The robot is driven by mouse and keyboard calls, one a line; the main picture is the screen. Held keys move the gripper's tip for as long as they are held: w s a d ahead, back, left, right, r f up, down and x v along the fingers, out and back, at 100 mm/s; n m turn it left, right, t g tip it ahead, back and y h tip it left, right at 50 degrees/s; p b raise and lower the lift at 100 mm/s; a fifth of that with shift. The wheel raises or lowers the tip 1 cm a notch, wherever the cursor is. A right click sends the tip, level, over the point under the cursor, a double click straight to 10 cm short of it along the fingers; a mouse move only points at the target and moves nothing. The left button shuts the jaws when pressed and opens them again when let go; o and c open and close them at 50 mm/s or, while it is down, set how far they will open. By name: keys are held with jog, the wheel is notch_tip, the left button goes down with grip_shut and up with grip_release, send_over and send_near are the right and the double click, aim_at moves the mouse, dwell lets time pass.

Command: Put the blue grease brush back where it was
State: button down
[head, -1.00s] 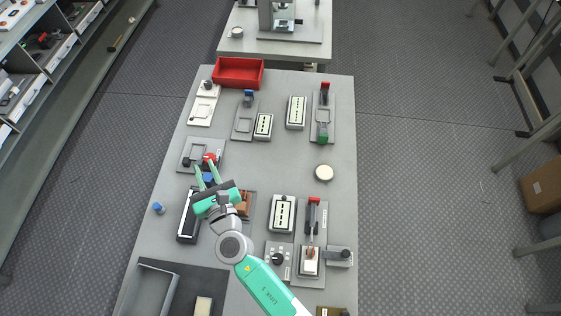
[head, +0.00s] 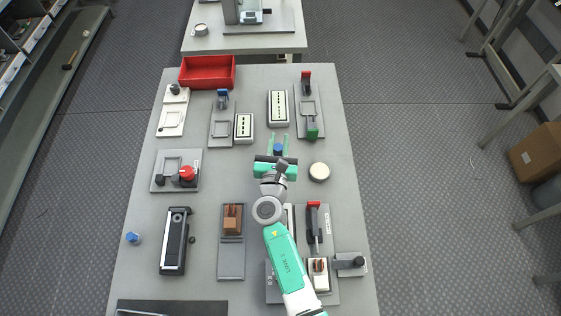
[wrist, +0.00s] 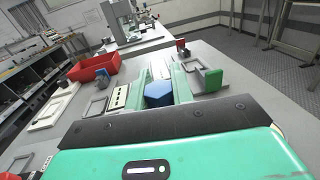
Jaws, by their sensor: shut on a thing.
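My gripper (head: 278,141) is over the middle of the grey table (head: 215,190), fingers pointing to the table's far end. It is shut on a blue thing, which I take to be the blue grease brush (head: 278,150). In the wrist view the brush shows as a blue faceted end (wrist: 158,94) between the green fingers; the rest of it is hidden. A second small blue piece (head: 132,238) stands at the table's left edge, well away from my gripper.
A round pale-topped dish (head: 319,171) is close to the right of my gripper. A white slotted block (head: 278,108) and a clamp fixture with a green block (head: 312,128) lie beyond. A red bin (head: 207,71) stands far left. Bare table lies left of my gripper.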

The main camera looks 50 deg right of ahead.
aim_at(279, 152)
jog(key=shift+f+b, duration=1.1)
jog(key=shift+f, duration=1.4)
jog(key=shift+f, duration=0.25)
jog(key=c, duration=1.2)
grip_release()
jog(key=shift+r, duration=0.4)
jog(key=p+v, duration=0.2)
jog(key=v, duration=0.2)
jog(key=shift+s+a, duration=0.1)
jog(key=shift+a, duration=0.05)
jog(key=shift+s+a+f+p, duration=0.15)
jog(key=shift+s+a+p, duration=0.2)
jog(key=shift+a, duration=0.15)
